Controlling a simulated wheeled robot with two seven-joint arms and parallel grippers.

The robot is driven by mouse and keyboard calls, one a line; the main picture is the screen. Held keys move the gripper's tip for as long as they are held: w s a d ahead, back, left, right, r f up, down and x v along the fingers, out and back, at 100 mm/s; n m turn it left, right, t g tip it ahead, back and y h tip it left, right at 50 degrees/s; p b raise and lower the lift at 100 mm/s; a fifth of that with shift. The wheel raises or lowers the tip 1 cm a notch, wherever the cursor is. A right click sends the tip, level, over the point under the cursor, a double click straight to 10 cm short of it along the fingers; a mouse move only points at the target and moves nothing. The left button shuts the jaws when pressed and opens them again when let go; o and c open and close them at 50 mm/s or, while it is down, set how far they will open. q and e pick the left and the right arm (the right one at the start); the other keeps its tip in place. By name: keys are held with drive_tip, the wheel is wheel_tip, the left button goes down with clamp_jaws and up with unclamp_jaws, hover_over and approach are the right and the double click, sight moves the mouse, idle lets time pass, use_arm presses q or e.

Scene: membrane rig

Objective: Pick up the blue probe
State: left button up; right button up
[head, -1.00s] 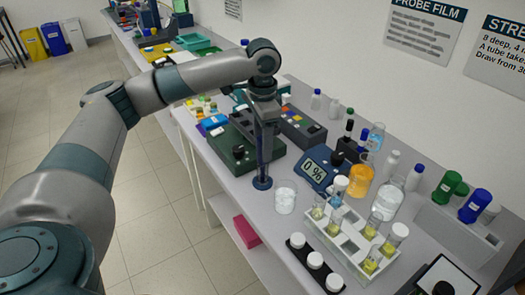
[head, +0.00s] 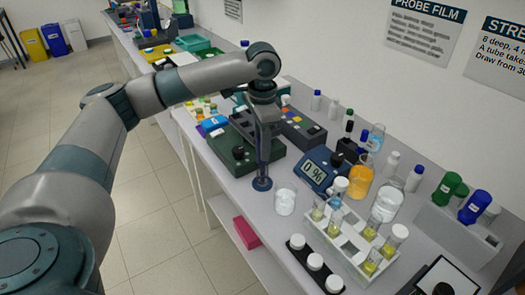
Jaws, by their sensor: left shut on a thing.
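The blue probe (head: 262,160) stands upright on the bench in the head view, with a round blue foot at its lower end. My left gripper (head: 264,132) points down from above and is shut on the upper part of the probe. The foot is at bench level; I cannot tell whether it touches the bench. The probe's top is hidden by the gripper. My right gripper is not in view.
A meter reading 0 % (head: 315,172) and a dark green box (head: 233,155) are near. A white rack (head: 350,247) holds tubes. Bottles line the back.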

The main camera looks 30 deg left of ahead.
use_arm(q)
drive_tip(key=shift+r, duration=0.1)
